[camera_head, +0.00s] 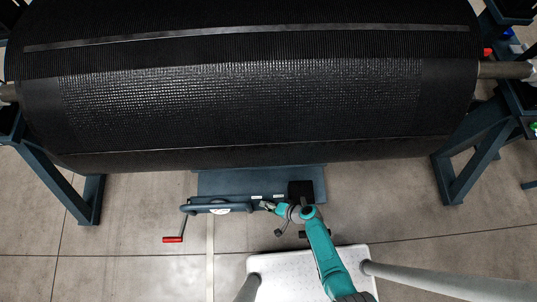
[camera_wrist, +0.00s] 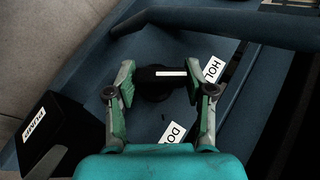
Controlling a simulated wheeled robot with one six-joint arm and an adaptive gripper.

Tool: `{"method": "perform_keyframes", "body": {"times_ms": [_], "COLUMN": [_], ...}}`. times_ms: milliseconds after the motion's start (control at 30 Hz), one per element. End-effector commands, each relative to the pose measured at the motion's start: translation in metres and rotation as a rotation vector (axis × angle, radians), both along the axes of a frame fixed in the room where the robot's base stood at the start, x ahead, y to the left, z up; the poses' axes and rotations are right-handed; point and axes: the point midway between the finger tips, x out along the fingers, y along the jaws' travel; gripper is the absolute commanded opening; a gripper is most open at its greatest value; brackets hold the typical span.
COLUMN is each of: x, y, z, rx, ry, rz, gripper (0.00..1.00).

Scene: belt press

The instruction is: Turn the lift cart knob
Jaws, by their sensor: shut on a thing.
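The lift cart (camera_head: 222,184) stands low under the big black roll, its blue frame facing me. In the wrist view the black knob (camera_wrist: 152,86) with a white stripe sits on the blue cart panel (camera_wrist: 185,47), between the two fingers of my gripper (camera_wrist: 158,78). In the head view my gripper (camera_head: 269,206) is at the cart's front edge, and the knob is too small to make out.
A black box (camera_wrist: 52,128) labelled "PUMP" is at lower left in the wrist view. A blue bar (camera_wrist: 230,22) crosses above the knob. A crank with a red handle (camera_head: 173,240) hangs at the cart's left. The black roll (camera_head: 250,100) overhangs, between blue stands (camera_head: 90,200).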

Motion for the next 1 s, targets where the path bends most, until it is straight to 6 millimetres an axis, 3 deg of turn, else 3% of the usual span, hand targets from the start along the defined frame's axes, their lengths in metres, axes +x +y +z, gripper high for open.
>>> {"method": "perform_keyframes", "body": {"times_ms": [567, 600, 667, 1000], "x": [0.0021, 0.0022, 0.0022, 0.0009], "y": [-0.0001, -0.0001, -0.0001, -0.0006], "z": [0.002, 0.002, 0.002, 0.0008], "rx": [0.082, 0.082, 0.081, 0.079], "ry": [-0.008, -0.008, -0.008, -0.006], "rz": [-0.037, -0.038, -0.038, -0.038], "gripper": [0.18, 0.63, 0.75, 0.75]}}
